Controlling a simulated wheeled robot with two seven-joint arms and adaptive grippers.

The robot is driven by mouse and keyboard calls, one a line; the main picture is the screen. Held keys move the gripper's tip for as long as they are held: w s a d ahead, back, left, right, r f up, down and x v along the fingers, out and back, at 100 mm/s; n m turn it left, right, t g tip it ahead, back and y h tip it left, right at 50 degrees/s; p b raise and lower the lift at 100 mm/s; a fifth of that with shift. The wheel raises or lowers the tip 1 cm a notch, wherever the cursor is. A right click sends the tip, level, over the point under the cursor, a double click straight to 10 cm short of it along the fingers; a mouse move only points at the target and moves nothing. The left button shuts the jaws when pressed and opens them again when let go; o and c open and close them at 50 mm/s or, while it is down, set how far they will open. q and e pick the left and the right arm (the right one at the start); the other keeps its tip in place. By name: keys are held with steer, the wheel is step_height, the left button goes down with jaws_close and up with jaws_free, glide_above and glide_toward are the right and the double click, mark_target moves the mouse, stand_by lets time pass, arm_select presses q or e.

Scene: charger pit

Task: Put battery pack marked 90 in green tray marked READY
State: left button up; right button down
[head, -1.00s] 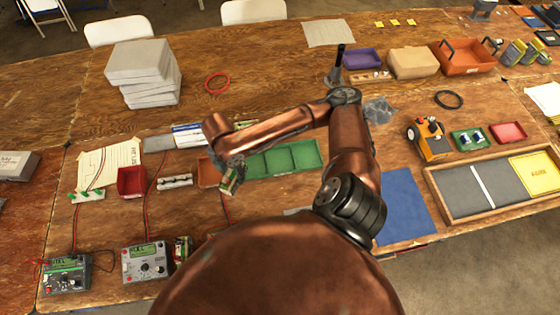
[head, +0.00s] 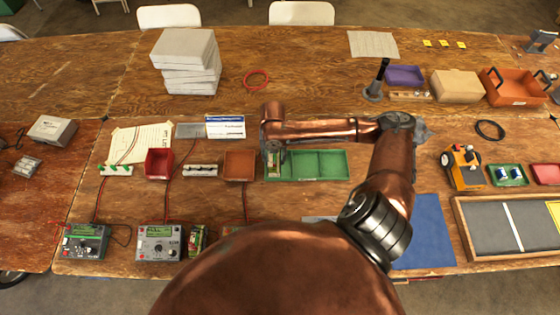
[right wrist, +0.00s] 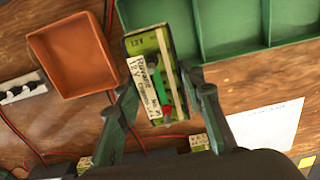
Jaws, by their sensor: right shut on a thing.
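My right gripper (head: 273,150) is shut on a battery pack (right wrist: 152,75), green with a white printed label and red and green leads along it. I cannot read a 90 on it. The pack is held over the left end of the green tray (head: 320,164), which has several compartments; the tray also shows in the right wrist view (right wrist: 228,52). No READY marking is legible. The pack seems to be above the tray's left wall, but its height is unclear. My left gripper is not in view.
A brown tray (head: 239,165) stands just left of the green tray. Another battery pack (head: 197,240) stands beside a grey meter (head: 158,243). A red bin (head: 159,163) is farther left. A blue mat (head: 425,235) lies to the right. Thin red leads cross the table.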

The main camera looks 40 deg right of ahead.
mark_target(278, 157)
steer(key=d+f, duration=0.1)
steer(key=w+d+f, duration=0.1)
steer(key=f, duration=0.1)
steer(key=d+f, duration=0.1)
steer(key=f, duration=0.1)
steer(key=shift+w+d, duration=0.2)
steer(key=shift+w, duration=0.2)
steer(key=shift+w+d+f+b, duration=0.15)
steer(key=shift+f+b, duration=0.2)
steer(key=shift+f, duration=1.35)
steer(key=shift+f, duration=0.15)
steer(key=c, duration=1.3)
jaws_free()
step_height(278, 157, up, 12)
steer(key=shift+r+p, duration=0.15)
steer(key=shift+p, duration=0.4)
